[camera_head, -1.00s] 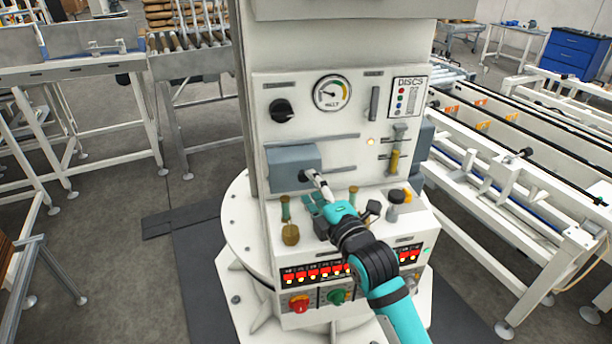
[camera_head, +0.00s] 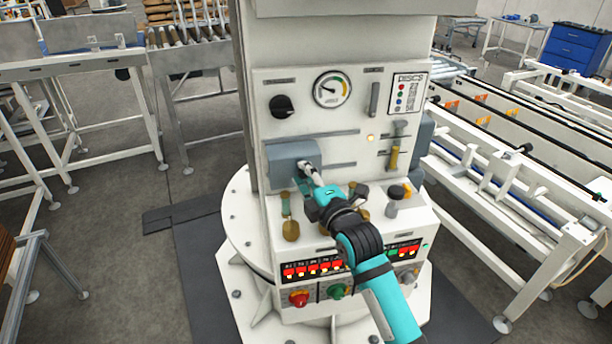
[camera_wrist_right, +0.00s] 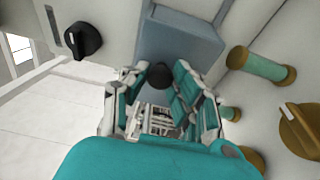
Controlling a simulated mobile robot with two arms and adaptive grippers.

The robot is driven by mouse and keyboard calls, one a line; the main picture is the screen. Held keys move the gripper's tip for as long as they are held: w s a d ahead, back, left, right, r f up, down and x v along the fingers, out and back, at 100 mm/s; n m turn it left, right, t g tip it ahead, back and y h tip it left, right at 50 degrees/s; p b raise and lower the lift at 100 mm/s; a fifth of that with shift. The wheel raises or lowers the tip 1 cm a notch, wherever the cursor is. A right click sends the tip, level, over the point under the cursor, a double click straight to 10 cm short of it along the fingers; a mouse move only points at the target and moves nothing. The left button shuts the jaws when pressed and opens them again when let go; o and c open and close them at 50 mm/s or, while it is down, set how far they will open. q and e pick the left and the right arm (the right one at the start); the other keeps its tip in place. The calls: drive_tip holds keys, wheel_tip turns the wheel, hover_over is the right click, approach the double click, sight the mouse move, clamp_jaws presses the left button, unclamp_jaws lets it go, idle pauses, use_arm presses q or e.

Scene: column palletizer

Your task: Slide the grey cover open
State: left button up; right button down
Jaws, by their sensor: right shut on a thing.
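The grey cover (camera_head: 289,157) is a blue-grey box on the front of the white column panel, below a horizontal rail. It also fills the upper middle of the right wrist view (camera_wrist_right: 180,42). A round black knob (camera_wrist_right: 161,76) sticks out from its face. My right gripper (camera_head: 305,168) is at the right part of the cover's face, shut on the knob, with a finger on each side (camera_wrist_right: 160,85). The gripper hides most of the knob in the head view. My left gripper is not in view.
A black rotary dial (camera_head: 282,106) and a gauge (camera_head: 331,89) sit above the cover. Yellow-brown handles (camera_head: 290,228) stand on the ledge below. A yellow-handled slider (camera_head: 394,157) is to the right. Red and green buttons (camera_head: 300,298) line the lower front.

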idle(0.3)
drive_tip(key=w+d, duration=0.1)
drive_tip(key=d, duration=0.9)
drive_tip(key=shift+w, duration=0.3)
drive_tip(key=shift+f, duration=0.1)
drive_tip(key=c, duration=1.1)
unclamp_jaws()
drive_tip(key=shift+o, duration=0.2)
drive_tip(key=v, duration=1.2)
